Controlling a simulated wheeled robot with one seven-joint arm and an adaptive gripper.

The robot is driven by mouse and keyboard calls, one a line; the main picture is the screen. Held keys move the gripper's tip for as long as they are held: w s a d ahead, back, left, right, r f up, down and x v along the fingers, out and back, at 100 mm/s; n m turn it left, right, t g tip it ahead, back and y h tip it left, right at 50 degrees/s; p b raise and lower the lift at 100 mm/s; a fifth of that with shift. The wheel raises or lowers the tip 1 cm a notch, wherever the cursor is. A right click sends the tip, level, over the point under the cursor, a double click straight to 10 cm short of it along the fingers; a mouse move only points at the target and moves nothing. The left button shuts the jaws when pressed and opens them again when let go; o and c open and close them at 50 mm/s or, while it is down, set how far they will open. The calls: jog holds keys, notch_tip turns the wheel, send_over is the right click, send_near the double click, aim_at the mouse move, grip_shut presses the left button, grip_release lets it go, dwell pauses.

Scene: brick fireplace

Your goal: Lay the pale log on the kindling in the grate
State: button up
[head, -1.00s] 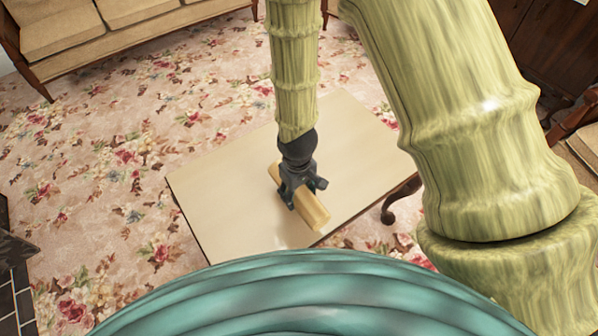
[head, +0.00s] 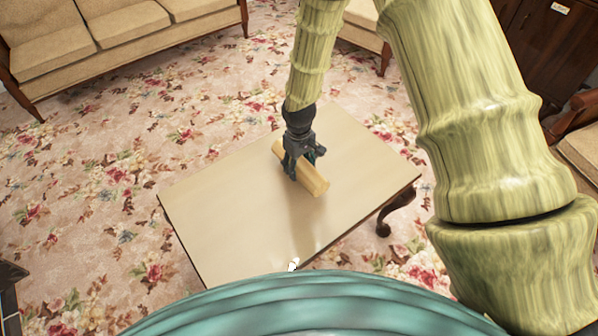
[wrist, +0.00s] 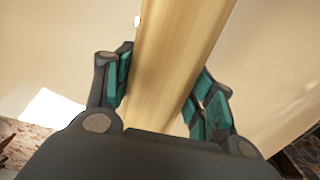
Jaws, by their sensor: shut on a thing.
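The pale log (head: 312,180) is a short, light-yellow wooden piece, held over the glossy cream tabletop. My gripper (head: 301,166) is shut around its middle, with both log ends sticking out. In the wrist view the log (wrist: 176,62) runs lengthwise between the teal finger pads of my gripper (wrist: 163,100). The log seems to be a little above the tabletop, but the exact gap is hard to tell. The grate and the kindling are not in view.
The low table (head: 225,205) has curved dark legs and is otherwise clear, apart from a small white spot (head: 293,264). A beige sofa (head: 110,40) stands at the upper left. Dark tiles (head: 10,300) show at the lower left edge. Open floral carpet (head: 95,190) lies between.

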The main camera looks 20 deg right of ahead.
jog(key=shift+f, duration=1.7)
jog(key=shift+f, duration=0.1)
jog(key=o, duration=1.3)
